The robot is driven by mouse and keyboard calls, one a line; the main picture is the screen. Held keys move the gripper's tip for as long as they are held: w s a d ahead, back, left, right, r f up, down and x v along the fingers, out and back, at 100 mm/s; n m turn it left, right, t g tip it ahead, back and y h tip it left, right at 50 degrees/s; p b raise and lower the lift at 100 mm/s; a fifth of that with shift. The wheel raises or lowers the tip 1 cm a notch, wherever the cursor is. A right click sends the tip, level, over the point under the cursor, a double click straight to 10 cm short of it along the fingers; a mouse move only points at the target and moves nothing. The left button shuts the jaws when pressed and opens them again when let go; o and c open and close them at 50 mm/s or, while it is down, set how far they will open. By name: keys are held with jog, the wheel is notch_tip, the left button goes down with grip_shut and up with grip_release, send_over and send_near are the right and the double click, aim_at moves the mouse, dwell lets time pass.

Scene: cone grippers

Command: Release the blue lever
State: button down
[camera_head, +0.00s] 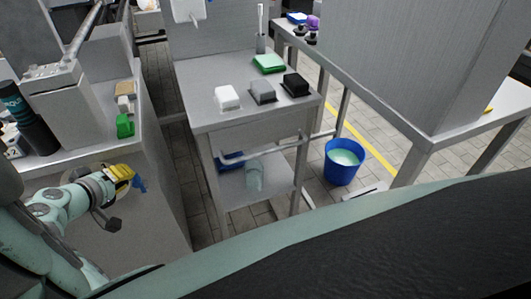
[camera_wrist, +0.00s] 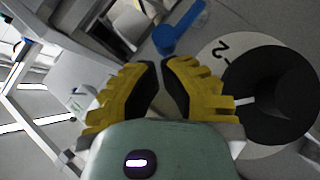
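The blue lever (camera_wrist: 181,28) shows at the top of the wrist view, with its rounded end just beyond my fingertips. My gripper (camera_wrist: 161,63) has two yellow ridged fingers with dark inner pads. They lean towards each other with a narrow gap at the tips, and nothing shows between them. In the head view my gripper (camera_head: 124,172) is low at the left, beside the grey cabinet's side. The blue lever (camera_head: 140,184) shows there just right of the fingers. Whether they touch it is too small to tell.
A black round knob (camera_wrist: 268,95) on a pale disc marked 2 is right of my fingers. A grey cabinet (camera_head: 153,185) stands beside the arm. A side table (camera_head: 205,110) carries several blocks. A blue bucket (camera_head: 341,170) stands on the floor.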

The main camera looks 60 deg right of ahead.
jog(key=shift+s+d, duration=0.1)
jog(key=shift+d, duration=0.2)
jog(key=shift+s+d+m+p, duration=0.15)
jog(key=shift+d+m+p, duration=0.05)
jog(key=shift+m+p, duration=0.1)
jog(key=shift+s+d+r+y+p, duration=0.1)
jog(key=shift+s+d+y+p, duration=0.3)
jog(key=shift+y, duration=0.3)
